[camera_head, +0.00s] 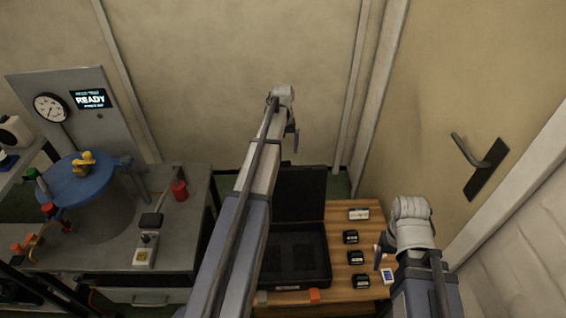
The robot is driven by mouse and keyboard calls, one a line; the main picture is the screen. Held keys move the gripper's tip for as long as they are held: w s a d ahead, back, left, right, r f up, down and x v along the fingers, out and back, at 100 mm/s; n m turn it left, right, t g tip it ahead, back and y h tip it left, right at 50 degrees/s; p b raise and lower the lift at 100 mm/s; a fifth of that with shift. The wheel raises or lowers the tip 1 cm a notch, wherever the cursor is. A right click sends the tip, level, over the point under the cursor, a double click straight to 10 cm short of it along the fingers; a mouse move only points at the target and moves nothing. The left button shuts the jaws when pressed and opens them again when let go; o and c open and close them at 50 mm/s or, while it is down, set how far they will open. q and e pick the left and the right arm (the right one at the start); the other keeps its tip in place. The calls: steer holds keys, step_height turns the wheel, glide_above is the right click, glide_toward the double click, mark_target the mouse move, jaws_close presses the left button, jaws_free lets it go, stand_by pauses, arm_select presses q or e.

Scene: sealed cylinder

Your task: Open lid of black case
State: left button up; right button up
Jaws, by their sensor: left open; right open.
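The black case (318,262) sits on the wooden table with its lid (302,192) standing upright at the back, so the dark interior shows. My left arm crosses in front of the case and hides its left side. My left gripper (291,138) is above and behind the raised lid, apart from it in the picture; it is small and partly hidden by the arm, and it is open. My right gripper (380,260) is open to the right of the case, over the table's right part near the small items.
Several small black items (351,237) and a white-and-blue one (388,276) lie on the wooden table (338,213) right of the case. A grey bench with a blue round-lidded cylinder (75,185) stands left. A door with a handle (485,168) is at right.

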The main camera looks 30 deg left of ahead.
arm_select(q)
step_height(320, 180, down, 6)
steer(key=b, duration=0.5)
steer(key=shift+f, duration=0.15)
jaws_close()
stand_by(0.6)
